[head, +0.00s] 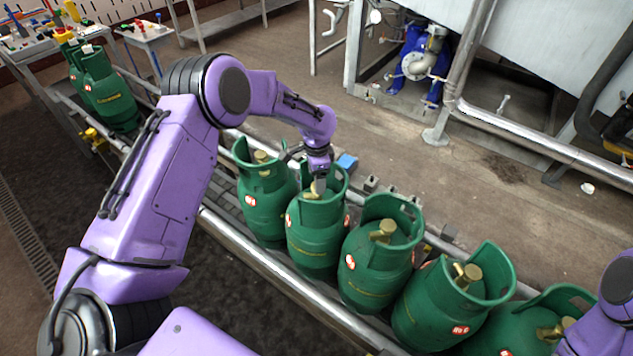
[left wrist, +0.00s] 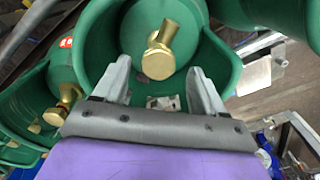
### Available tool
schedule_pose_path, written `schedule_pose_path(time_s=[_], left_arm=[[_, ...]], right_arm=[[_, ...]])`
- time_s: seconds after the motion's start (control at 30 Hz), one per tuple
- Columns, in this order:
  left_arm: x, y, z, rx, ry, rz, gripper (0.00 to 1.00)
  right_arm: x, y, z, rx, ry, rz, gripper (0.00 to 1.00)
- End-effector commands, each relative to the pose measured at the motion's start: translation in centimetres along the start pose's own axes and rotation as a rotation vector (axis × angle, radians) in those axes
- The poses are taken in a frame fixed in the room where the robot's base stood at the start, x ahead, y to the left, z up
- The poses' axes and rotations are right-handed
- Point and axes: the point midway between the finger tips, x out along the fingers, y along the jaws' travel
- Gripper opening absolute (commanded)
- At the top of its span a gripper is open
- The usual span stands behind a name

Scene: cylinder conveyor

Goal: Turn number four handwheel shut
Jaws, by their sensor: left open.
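Several green gas cylinders with open collars and brass valves stand in a row on a conveyor. My left gripper (head: 319,186) points down into the collar of the second cylinder (head: 316,240) from the left in the near row. In the left wrist view, its open fingers (left wrist: 160,78) stand on either side of that cylinder's brass valve and handwheel (left wrist: 158,60), with gaps between. In the head view the gripper hides most of this valve. I cannot read a number on any cylinder. My right gripper is out of view; only part of that arm shows at the right edge.
Neighbouring cylinders (head: 262,205) and (head: 382,262) stand close on both sides. The conveyor's front rail (head: 270,275) runs beneath them. More cylinders (head: 108,95) stand at the far left. A blue pump (head: 420,62) and pipes are behind; the floor between is mostly clear.

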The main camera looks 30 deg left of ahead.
Motion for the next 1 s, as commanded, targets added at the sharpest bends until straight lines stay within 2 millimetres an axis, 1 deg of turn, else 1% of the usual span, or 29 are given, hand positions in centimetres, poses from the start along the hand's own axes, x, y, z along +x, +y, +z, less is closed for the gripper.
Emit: schedule_pose_path(time_s=[0.1, 0.2, 0.3, 0.4, 0.53, 1.0], left_arm=[[-2.9, -0.1, -0.1, -0.001, 0.004, -0.004, 0.71], [-5.2, -0.1, 0.0, 0.0, 0.003, -0.004, 0.71], [-7.0, -0.1, 0.0, -0.001, 0.002, -0.003, 0.71], [-8.0, -0.1, 0.0, -0.001, 0.0, -0.002, 0.71], [-8.3, 0.0, 0.1, -0.002, 0.0, 0.0, 0.71], [-8.3, 0.0, 0.0, -0.001, 0.0, 0.0, 0.71]], right_arm=[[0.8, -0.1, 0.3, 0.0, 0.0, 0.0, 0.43], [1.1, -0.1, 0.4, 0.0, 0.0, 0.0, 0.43], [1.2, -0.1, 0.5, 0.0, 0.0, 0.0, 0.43], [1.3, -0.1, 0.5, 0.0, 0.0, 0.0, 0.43], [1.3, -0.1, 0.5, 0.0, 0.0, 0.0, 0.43], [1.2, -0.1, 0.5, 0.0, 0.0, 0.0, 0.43]])
